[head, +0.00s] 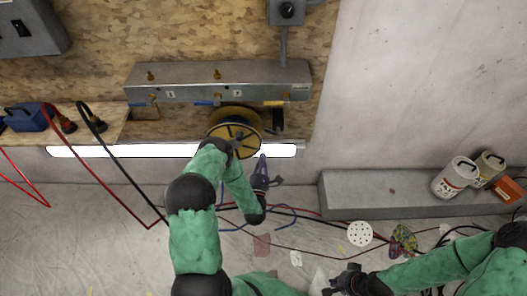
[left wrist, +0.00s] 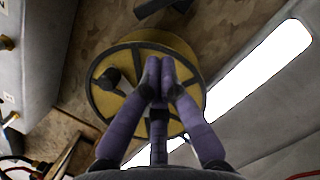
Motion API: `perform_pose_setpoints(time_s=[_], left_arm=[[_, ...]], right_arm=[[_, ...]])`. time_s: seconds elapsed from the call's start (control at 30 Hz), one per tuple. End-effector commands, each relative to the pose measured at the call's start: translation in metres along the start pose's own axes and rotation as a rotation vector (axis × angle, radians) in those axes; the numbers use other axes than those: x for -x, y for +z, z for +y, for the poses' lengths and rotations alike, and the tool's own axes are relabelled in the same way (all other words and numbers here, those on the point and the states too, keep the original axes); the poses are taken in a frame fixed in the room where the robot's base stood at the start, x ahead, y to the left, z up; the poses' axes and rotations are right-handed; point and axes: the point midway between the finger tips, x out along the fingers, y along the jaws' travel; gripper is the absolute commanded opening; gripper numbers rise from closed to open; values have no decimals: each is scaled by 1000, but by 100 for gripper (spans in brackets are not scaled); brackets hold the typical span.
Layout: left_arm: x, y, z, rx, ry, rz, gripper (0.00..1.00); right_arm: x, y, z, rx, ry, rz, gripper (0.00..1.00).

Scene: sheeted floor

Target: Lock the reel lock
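The reel (head: 222,133) is a yellow disc with dark spokes and rim, mounted below the metal rail on the wall. My left arm covers part of it in the head view. In the left wrist view the reel face (left wrist: 128,118) fills the middle, with a dark knob (left wrist: 107,79) on its left part; I cannot tell whether this is the lock. My left gripper (head: 262,160) has purple fingers, brought together with nothing visible between them. In the wrist view its tips (left wrist: 159,68) overlap the reel's middle; contact is unclear. My right gripper (head: 343,280) is low, far from the reel.
A metal rail (head: 200,79) with valves runs above the reel. A bright light strip (head: 120,151) lies below it. Red and black hoses hang at left. Paint cans (head: 456,176) stand on a grey ledge (head: 375,194) at right. Cables and flat litter lie on the floor.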

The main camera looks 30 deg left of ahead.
Motion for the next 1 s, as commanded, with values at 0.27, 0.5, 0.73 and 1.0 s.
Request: perform_pose_setpoints(time_s=[0.27,0.5,0.73,1.0], left_arm=[[-46,-1,-1,-1,3,-4,0],[-78,-1,-1,-1,1,-3,0],[-90,0,0,-1,0,0,0],[-90,0,0,-1,0,0,0]], right_arm=[[-14,-1,5,0,0,0,0],[-23,-1,8,0,0,0,0],[-25,-1,9,0,0,0,0],[-25,-1,9,0,0,0,0]])
